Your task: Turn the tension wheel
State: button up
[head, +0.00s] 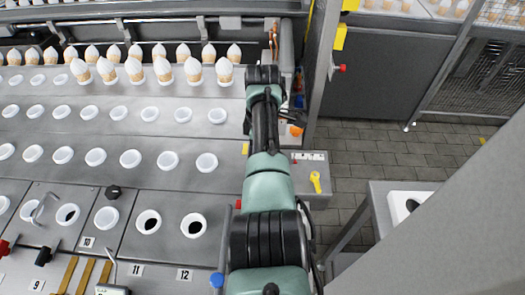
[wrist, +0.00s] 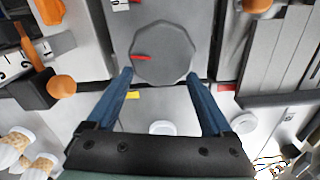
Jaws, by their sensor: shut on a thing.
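The tension wheel (wrist: 163,48) is a dark grey, many-sided knob with a red mark on its left part, in the upper middle of the wrist view. My gripper (wrist: 160,74) has its two blue fingers on either side of the wheel's near part, shut on it. In the head view my arm reaches away over the machine's right end, with the gripper (head: 264,76) at its far tip. The wheel cannot be made out there, behind the arm.
Rows of white cups and filled cones (head: 193,72) stand left of my arm. In the wrist view an orange knob (wrist: 61,87) and a white scale (wrist: 16,62) lie left of the wheel. A grey post (head: 322,60) rises just right of the arm.

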jog(key=shift+s+d+f, duration=0.1)
jog(key=shift+d, duration=0.1)
jog(key=o, duration=1.1)
jog(key=shift+r, duration=0.3)
notch_tip(320, 180, up, 12)
jog(key=shift+r+b, duration=0.25)
jog(key=shift+b, duration=0.4)
